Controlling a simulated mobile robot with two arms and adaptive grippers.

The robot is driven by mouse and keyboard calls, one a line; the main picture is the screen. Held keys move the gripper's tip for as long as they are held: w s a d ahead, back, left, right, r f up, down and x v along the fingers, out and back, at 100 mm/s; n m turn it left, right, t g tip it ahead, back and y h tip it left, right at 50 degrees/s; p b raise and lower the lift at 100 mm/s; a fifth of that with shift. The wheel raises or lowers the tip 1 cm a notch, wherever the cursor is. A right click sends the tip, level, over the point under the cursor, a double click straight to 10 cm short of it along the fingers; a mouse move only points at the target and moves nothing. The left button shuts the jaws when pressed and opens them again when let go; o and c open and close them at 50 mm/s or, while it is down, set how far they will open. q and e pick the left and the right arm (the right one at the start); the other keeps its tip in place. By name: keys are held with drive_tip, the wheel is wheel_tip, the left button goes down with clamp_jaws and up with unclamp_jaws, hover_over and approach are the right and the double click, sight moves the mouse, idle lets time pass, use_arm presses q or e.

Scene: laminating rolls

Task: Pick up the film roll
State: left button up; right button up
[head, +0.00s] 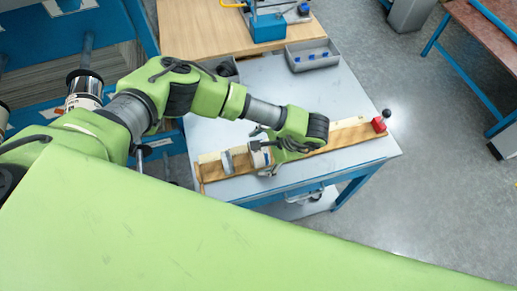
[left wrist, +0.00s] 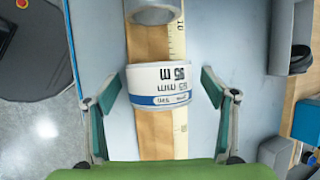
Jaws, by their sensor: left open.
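A white roll with a blue band and printed label (left wrist: 158,86) sits on a wooden board (left wrist: 153,140) with a ruler strip along it. A second, grey roll (left wrist: 153,10) lies beyond it in the left wrist view, and in the head view it shows to the left (head: 227,162). I cannot tell from the label which is the film roll. My left gripper (left wrist: 160,92) is open, its fingers apart on either side of the white roll and not visibly touching it. In the head view the left gripper (head: 261,147) is over the board, partly hiding the white roll. My right gripper is not in view.
A grey tray with blue pieces (head: 312,55) and a dark bin (head: 226,70) stand at the back. The table's front edge is close to the board.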

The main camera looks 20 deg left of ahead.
use_arm(q)
drive_tip(key=shift+a+f, duration=0.15)
drive_tip(key=shift+f, duration=0.2)
drive_tip(key=c, duration=1.3)
drive_tip(key=shift+w+r, duration=0.1)
